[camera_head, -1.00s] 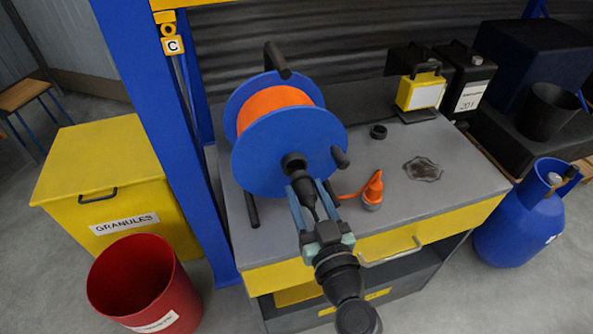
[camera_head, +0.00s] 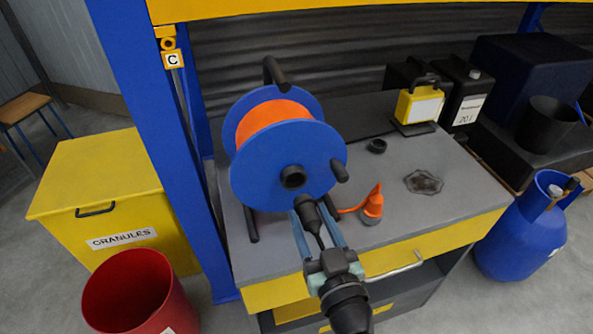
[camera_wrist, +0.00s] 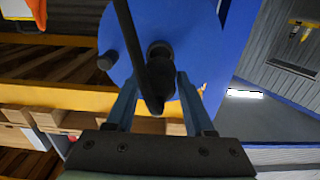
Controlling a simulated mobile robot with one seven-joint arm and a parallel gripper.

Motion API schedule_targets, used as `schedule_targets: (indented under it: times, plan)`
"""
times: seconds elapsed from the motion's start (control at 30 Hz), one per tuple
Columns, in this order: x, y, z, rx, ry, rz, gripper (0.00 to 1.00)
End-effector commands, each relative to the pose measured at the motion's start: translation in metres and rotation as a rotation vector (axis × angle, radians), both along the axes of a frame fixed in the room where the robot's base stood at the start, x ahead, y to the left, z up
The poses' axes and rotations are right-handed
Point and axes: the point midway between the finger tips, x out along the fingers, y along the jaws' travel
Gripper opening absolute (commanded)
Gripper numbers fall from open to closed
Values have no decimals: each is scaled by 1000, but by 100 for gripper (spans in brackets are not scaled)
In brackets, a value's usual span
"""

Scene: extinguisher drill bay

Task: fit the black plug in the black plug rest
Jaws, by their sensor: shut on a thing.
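The black plug (camera_head: 307,209) is between the fingers of my gripper (camera_head: 313,216), in front of the blue reel. In the wrist view the dark plug (camera_wrist: 160,82) shows between the two blue-grey fingers, with a black cable or rod crossing in front of it. The small black ring on the bench (camera_head: 377,146) looks like the black plug rest. It is empty, behind and right of my gripper.
The blue reel with orange winding (camera_head: 275,152) stands at the bench's left, its black hub (camera_head: 293,177) close behind the plug. A yellow lamp (camera_head: 419,105) stands behind the ring. A dark, flat, irregular patch (camera_head: 424,182) lies on the right. The grey bench (camera_head: 450,200) is otherwise mostly clear.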

Motion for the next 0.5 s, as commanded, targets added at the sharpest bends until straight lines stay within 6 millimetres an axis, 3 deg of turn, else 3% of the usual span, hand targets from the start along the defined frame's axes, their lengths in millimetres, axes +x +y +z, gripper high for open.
schedule_targets:
  times: [0.27,0.5]
  plan:
    - [-6,-2,-8,-3,3,-9,0]
    - [-54,-6,-56,-18,13,-94,0]
